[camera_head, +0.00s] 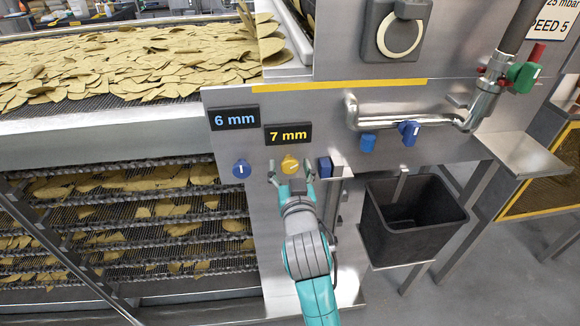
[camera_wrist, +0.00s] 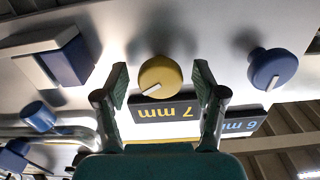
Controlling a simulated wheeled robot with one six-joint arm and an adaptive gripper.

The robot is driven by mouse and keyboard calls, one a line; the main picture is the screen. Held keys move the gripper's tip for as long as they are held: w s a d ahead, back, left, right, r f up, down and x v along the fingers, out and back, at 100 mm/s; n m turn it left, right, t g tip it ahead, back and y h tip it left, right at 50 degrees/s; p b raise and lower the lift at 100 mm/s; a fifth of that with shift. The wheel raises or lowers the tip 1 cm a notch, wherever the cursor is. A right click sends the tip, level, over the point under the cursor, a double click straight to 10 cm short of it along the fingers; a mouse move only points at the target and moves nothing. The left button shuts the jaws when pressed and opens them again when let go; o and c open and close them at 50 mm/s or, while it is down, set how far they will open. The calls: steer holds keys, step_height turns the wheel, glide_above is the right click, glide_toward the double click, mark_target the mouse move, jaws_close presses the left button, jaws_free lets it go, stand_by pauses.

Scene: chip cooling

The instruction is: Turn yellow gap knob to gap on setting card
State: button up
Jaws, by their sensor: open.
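The yellow knob (camera_head: 290,164) is on the steel panel below a dark display reading 7 mm in yellow (camera_head: 288,134). In the wrist view the yellow knob (camera_wrist: 160,73) sits between the fingertips, with a white pointer mark on its face. My gripper (camera_head: 290,173) is open, one finger on each side of the knob; in the wrist view my gripper (camera_wrist: 161,80) shows a gap on both sides.
A blue knob (camera_head: 241,169) under a 6 mm display (camera_head: 234,118) is left of the yellow knob. A blue block-shaped control (camera_head: 325,167) is close on the right. A pipe with a blue valve handle (camera_head: 409,132) and a dark bin (camera_head: 413,222) are farther right.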

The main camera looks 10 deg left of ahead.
steer(key=shift+w, duration=0.2)
steer(key=c, duration=1.1)
steer(key=shift+c, duration=0.3)
steer(key=n, duration=1.1)
steer(key=shift+n, duration=0.4)
